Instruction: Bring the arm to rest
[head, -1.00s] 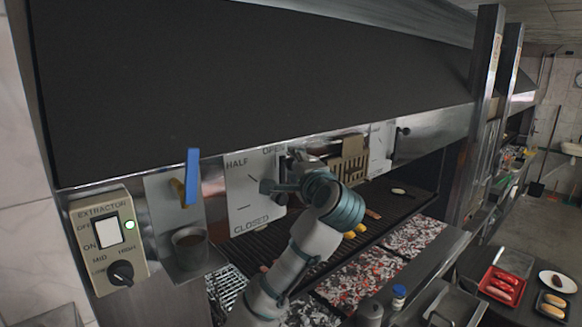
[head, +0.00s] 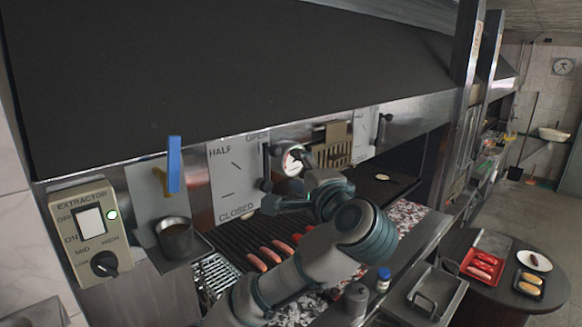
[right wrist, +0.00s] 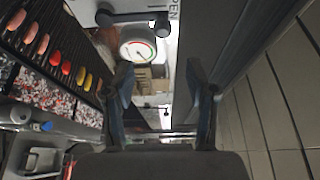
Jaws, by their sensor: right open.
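My right arm rises from the bottom of the head view and bends in front of the grill. Its gripper (head: 285,180) is by the damper panel and the round gauge (head: 293,160). In the right wrist view the two fingers of the right gripper (right wrist: 160,70) are spread apart with nothing between them. The gauge (right wrist: 137,46) shows beyond the left finger. The dark lever handle (head: 266,165) at the OPEN end of the damper panel (head: 232,180) is close by, and I cannot tell whether the gripper touches it. My left gripper is not in view.
Sausages (head: 270,255) lie on the grill over hot coals. A steel pan (head: 425,290) and a table (head: 495,300) with trays are at right.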

